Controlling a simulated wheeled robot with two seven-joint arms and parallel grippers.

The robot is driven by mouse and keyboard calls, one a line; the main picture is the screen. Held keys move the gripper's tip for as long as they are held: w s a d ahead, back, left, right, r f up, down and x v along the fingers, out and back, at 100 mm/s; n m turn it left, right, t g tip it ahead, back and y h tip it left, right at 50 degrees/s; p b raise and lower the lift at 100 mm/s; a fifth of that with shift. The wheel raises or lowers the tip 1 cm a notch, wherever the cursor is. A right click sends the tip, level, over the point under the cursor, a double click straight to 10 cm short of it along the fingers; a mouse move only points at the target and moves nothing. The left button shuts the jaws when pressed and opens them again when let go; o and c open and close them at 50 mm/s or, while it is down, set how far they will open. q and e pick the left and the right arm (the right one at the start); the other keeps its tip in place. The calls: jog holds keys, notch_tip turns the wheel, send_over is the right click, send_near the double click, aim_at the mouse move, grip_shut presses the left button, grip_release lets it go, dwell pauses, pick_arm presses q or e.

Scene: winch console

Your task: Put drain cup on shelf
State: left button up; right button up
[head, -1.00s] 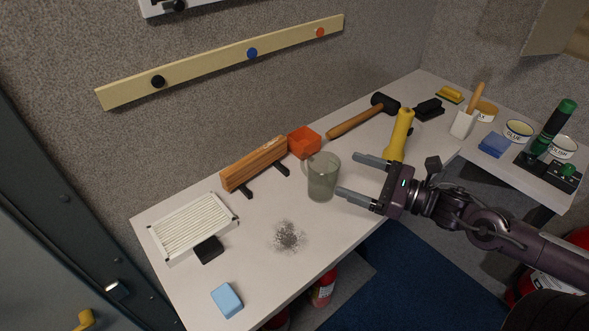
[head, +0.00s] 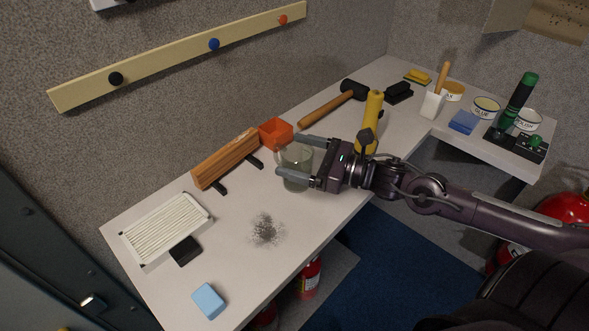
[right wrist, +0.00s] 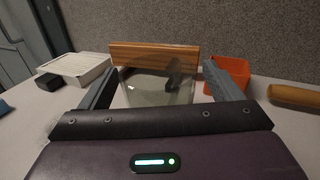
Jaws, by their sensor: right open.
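The drain cup, a clear greenish glass mug (head: 296,170), stands upright on the white bench. My right gripper (head: 294,160) is open, with one finger on each side of the cup. In the right wrist view the cup (right wrist: 157,88) sits between the two open fingers (right wrist: 165,85), with a gap visible on its left. I cannot tell whether either finger touches it. Part of the cup is hidden by the fingers in the head view. My left gripper is not in view. No shelf is clearly identifiable; a wall rail with knobs (head: 180,56) is above the bench.
Behind the cup are a wooden block on black feet (head: 225,160) and an orange box (head: 276,134). A white vent panel (head: 165,228), blue block (head: 208,301) and dark debris (head: 265,230) are at left.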

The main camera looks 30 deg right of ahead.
jog(key=shift+w+a, duration=0.4)
jog(key=c, duration=1.1)
